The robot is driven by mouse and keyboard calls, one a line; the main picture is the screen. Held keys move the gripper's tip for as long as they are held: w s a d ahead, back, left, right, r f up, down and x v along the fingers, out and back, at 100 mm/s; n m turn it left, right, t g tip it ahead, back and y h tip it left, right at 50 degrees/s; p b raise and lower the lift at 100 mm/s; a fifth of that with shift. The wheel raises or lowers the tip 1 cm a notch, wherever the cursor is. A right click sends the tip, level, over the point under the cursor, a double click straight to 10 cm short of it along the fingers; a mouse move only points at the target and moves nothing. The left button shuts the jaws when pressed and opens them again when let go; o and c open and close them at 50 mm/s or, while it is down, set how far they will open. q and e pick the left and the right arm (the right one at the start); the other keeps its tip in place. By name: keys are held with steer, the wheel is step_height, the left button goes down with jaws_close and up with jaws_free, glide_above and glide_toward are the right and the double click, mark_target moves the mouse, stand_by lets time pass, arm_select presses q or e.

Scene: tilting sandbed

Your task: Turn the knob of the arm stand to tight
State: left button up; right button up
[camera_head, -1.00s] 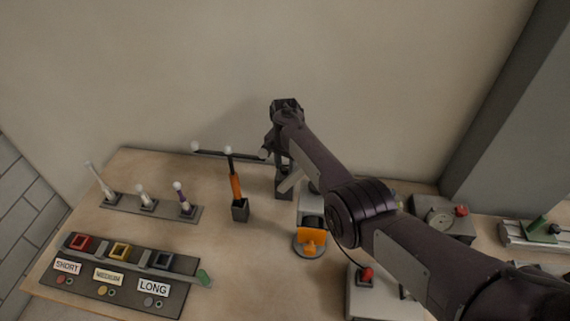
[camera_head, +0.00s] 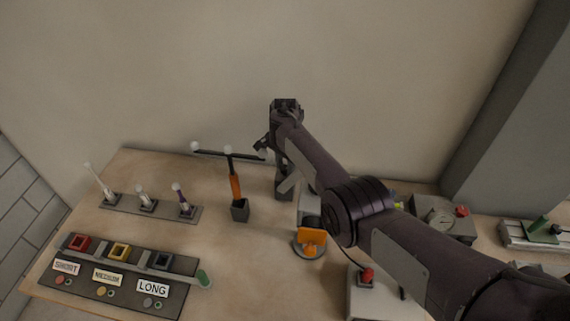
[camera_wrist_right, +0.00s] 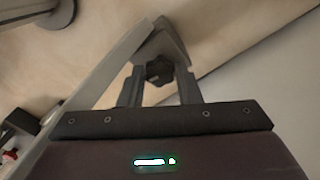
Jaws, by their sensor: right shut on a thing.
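My right gripper (camera_head: 263,147) is at the far side of the table, partly hidden by its own wrist. In the right wrist view its two fingers (camera_wrist_right: 160,88) are shut on a black lobed knob (camera_wrist_right: 159,70). The knob sits at a grey bracket joined to a slanting grey bar of the arm stand (camera_wrist_right: 112,62). In the head view the stand's dark post (camera_head: 284,183) shows below my wrist, with a short grey piece slanting off it. The knob is hidden there. My left gripper is out of view.
A rack of white-topped pegs (camera_head: 150,209) and a labelled panel (camera_head: 122,277) lie farther left. An orange device (camera_head: 311,238) and a red-button box (camera_head: 366,276) are near my forearm.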

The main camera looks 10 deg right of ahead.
steer(key=o, duration=1)
steer(key=shift+f, duration=0.1)
steer(key=shift+c, duration=0.2)
